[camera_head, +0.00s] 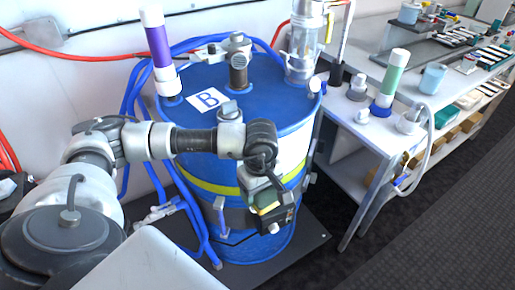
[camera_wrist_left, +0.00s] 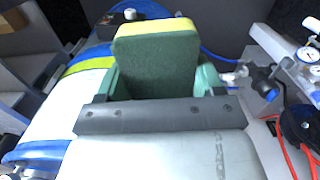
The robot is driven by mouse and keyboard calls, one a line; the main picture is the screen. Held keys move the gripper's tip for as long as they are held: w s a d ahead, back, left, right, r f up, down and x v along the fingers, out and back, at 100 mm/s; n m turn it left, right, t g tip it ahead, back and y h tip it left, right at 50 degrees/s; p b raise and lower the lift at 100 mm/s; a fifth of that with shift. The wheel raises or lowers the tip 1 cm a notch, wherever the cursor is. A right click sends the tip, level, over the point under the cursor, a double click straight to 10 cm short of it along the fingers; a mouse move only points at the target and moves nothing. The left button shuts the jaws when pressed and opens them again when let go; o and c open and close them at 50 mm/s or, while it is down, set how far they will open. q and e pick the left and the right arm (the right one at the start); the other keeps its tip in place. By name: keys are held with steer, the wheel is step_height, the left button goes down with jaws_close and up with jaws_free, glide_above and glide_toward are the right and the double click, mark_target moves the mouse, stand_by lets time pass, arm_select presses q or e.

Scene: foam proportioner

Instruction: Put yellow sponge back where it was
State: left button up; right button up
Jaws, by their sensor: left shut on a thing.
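The sponge (camera_wrist_left: 155,58) is held in my left gripper (camera_wrist_left: 158,85). In the left wrist view it has a broad dark green face and a yellow strip along its top edge. The gripper's fingers are on either side of it. In the head view the left gripper (camera_head: 268,205) is in front of the blue drum's side, and a small part of the sponge (camera_head: 265,199) shows there. Most of the sponge is hidden by the gripper. I cannot tell whether the sponge touches the drum. My right gripper is not in view.
The blue drum (camera_head: 255,95) with a yellow band stands on a dark plate (camera_head: 305,237). Blue hoses (camera_head: 130,110) run along its left side. A grey workbench (camera_head: 385,70) with cups, bottles and tools stands at right. Open dark floor (camera_head: 440,220) lies at lower right.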

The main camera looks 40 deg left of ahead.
arm_select(q)
steer(key=s+d+f+m, duration=0.8)
steer(key=f+m, duration=0.3)
steer(key=m, duration=0.3)
steer(key=shift+s+f, duration=0.2)
